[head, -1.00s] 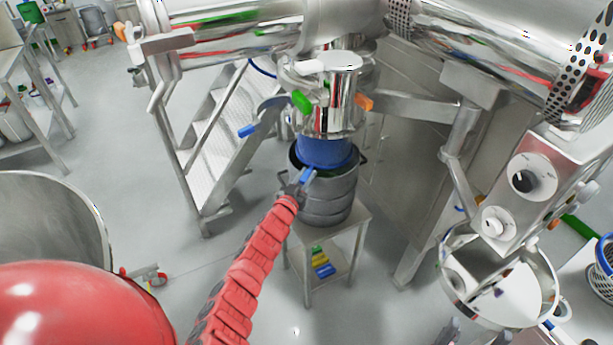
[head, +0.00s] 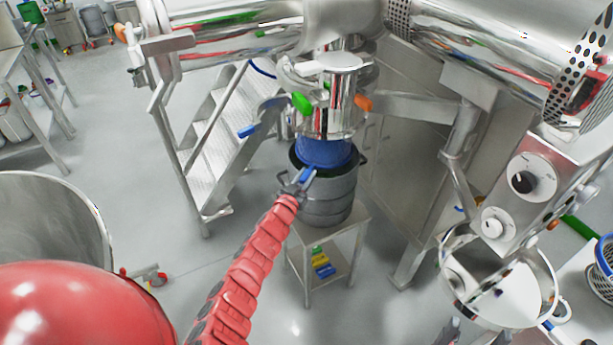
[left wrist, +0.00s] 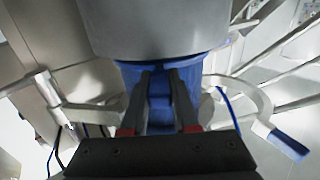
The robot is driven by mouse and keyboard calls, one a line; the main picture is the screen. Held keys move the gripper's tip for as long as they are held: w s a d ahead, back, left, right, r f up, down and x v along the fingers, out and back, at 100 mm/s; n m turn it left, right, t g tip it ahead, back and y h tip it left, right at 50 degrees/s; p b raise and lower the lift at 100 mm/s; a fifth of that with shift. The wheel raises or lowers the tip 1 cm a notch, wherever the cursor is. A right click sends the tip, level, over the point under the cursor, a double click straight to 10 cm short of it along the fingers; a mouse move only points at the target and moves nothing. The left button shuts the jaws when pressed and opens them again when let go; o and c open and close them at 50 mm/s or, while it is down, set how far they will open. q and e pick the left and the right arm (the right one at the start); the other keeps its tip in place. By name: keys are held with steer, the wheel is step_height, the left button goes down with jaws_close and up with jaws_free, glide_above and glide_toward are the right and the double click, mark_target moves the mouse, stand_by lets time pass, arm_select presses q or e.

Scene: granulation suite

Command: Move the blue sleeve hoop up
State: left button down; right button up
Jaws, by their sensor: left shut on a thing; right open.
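The blue sleeve (head: 325,153) hangs under the steel outlet (head: 343,105), its lower end inside the mouth of a grey drum (head: 328,205). A blue tab (head: 309,173) of its hoop sticks out at the near side. My left gripper (head: 301,181) is shut on this tab, in front of the drum. In the left wrist view, both fingers (left wrist: 160,80) flank the blue tab (left wrist: 159,92), with the blue sleeve (left wrist: 131,76) behind. The rest of the hoop is hard to make out. My right gripper (head: 464,334) is open and empty at the bottom edge, partly cut off.
The drum stands on a small steel stand (head: 308,262). Green (head: 302,103) and orange (head: 363,103) handles flank the outlet. Steps (head: 215,140) rise at the left, and a control box (head: 520,185) is at the right. Floor is free left of the stand.

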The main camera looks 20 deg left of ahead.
arm_select(q)
step_height(320, 180, up, 10)
steer(key=p, duration=0.5)
steer(key=shift+r, duration=0.15)
steer(key=c, duration=0.7)
jaws_free()
